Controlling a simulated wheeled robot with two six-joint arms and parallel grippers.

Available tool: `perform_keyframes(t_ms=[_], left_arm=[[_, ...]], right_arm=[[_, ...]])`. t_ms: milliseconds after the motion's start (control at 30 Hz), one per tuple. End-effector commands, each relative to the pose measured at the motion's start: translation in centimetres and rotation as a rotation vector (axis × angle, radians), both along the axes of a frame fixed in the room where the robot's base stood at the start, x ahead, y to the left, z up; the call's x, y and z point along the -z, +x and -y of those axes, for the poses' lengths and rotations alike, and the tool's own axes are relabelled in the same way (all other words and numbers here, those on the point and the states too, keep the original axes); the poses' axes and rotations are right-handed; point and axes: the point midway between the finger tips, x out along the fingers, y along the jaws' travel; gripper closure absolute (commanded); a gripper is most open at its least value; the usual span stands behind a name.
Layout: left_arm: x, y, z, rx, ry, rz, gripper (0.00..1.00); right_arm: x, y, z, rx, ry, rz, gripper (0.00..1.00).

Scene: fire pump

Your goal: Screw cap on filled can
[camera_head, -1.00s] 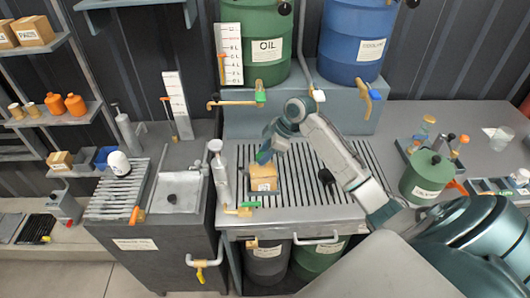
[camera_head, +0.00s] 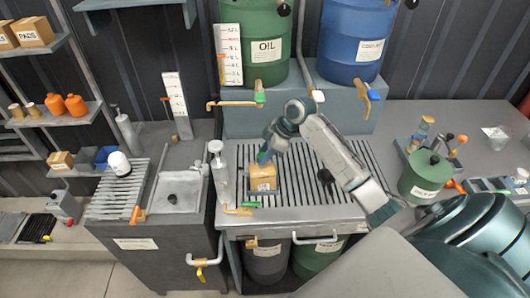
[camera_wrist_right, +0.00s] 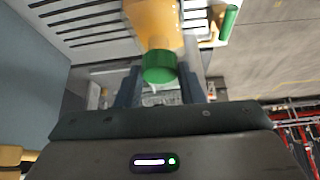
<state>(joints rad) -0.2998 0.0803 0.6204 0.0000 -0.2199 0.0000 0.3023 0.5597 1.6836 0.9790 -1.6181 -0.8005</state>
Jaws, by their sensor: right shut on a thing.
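The can (camera_head: 263,179) is a small yellow-tan container with a pale label, standing on the slatted grate below the oil drum. In the right wrist view the can (camera_wrist_right: 157,22) shows close up, with the green cap (camera_wrist_right: 159,67) at its mouth. My right gripper (camera_head: 265,157) is over the can's top. Its two fingers (camera_wrist_right: 159,88) are shut on the cap from both sides. The cap looks in line with the can's mouth, but I cannot tell how far it is threaded. My left gripper is not in view.
The green oil drum (camera_head: 250,50) and blue coolant drum (camera_head: 356,40) stand behind, with taps over the grate (camera_head: 300,160). A pump bottle (camera_head: 218,165) stands left of the can. A green container (camera_head: 425,178) and a caddy are at the right.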

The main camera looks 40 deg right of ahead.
Motion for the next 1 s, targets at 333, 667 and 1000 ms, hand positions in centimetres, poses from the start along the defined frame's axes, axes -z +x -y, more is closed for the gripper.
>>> perform_keyframes(t_ms=[333,667,1000], left_arm=[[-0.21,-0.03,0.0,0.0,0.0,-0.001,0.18],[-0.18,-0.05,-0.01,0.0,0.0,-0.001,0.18],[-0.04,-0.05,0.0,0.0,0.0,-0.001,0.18]], right_arm=[[0.02,0.01,-0.01,0.0,0.0,0.0,0.86],[0.11,0.01,-0.01,0.0,0.0,0.0,0.86],[0.76,0.0,-0.02,0.0,0.001,-0.001,0.86]])
